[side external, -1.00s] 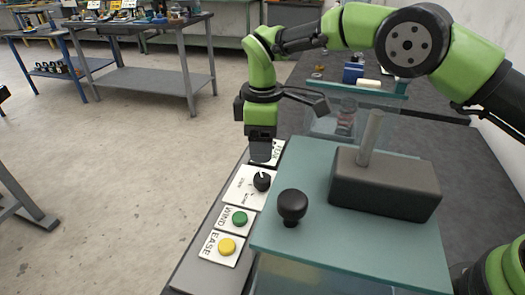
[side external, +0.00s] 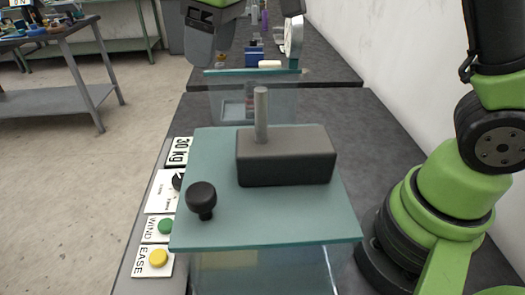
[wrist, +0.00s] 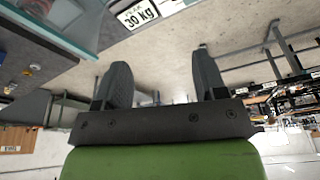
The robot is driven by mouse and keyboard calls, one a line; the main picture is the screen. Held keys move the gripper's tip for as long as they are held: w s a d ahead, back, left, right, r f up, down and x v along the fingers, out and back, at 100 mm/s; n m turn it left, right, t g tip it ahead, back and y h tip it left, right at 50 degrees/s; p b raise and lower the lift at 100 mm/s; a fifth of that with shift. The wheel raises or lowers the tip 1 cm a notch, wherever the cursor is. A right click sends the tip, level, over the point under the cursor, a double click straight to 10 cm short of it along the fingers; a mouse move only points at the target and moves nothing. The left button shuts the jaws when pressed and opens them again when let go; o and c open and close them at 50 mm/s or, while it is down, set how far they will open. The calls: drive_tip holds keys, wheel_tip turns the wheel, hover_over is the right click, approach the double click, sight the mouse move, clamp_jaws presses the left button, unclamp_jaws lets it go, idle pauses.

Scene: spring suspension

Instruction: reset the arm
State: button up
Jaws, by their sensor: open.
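My gripper shows at the top of the side external view (side external: 202,42), raised above the far end of the bench and partly cut off by the frame edge. It holds nothing that I can see. In the wrist view my gripper (wrist: 161,68) has its two dark fingers spread wide apart with empty space between them. A teal plate (side external: 290,220) carries a dark block (side external: 285,165) with an upright grey post, and a black knob (side external: 201,197). My gripper is clear of all of these.
Left of the plate is a panel with a 30 kg sign (side external: 178,152), a partly hidden dial (side external: 178,181), a green WIND button (side external: 166,227) and a yellow EASE button (side external: 159,257). A second teal-topped clear box (side external: 225,72) stands behind. A white wall is at right.

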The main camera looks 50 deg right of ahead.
drive_tip(key=s+d+r+m+t, duration=0.1)
drive_tip(key=s+d+m+t, duration=0.1)
drive_tip(key=s, duration=0.8)
drive_tip(key=s+d+r+m+t, duration=0.1)
drive_tip(key=s+d+m+t, duration=0.1)
drive_tip(key=s+d+m, duration=0.2)
drive_tip(key=s+m, duration=0.3)
drive_tip(key=s, duration=0.3)
drive_tip(key=shift+s+d+r+t, duration=0.15)
drive_tip(key=shift+d+r+t, duration=0.1)
drive_tip(key=shift+d+t, duration=0.1)
